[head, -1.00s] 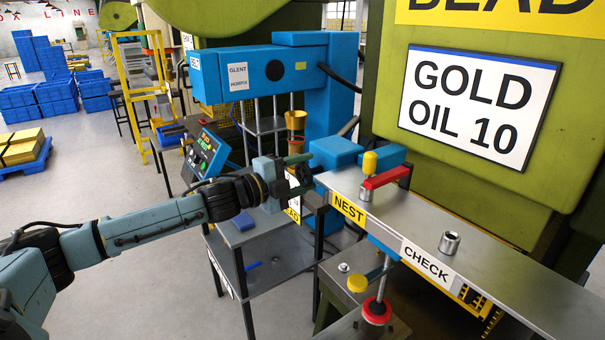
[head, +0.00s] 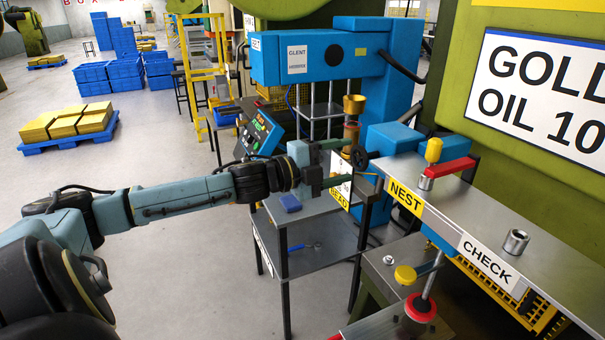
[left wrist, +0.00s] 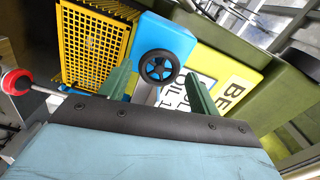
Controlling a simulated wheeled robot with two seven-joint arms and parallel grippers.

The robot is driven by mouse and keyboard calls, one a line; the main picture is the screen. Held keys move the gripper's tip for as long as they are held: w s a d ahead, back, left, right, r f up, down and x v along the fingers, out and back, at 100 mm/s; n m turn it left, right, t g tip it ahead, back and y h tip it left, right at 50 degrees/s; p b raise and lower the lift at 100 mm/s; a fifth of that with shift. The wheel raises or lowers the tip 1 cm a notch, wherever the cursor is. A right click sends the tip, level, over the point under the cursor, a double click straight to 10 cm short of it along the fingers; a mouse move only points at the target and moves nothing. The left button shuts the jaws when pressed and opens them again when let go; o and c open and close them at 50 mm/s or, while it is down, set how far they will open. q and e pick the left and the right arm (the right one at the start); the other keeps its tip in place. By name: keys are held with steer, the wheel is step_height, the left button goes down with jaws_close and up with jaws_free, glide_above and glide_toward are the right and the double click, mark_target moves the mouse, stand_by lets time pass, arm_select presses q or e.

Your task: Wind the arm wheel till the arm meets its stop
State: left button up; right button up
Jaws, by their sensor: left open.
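A small black spoked wheel (head: 359,158), which looks like the arm wheel, sits in front of the blue machine body, left of the bench. It also shows in the left wrist view (left wrist: 160,67), against blue. My left gripper (head: 350,163) is open, its two green fingers pointing at the wheel. In the left wrist view, the wheel lies between the fingertips (left wrist: 160,82), with gaps on both sides; whether the tips reach its depth is hard to tell. A red arm (head: 450,167) with a yellow knob lies on the bench at NEST. My right gripper is not in view.
A small table (head: 305,222) with a blue block stands beneath my gripper.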

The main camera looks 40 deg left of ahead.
arm_select(q)
steer(key=p+v, duration=0.1)
steer(key=v, duration=0.7)
steer(key=shift+s, duration=0.3)
steer(key=shift+a, duration=0.1)
stand_by(0.6)
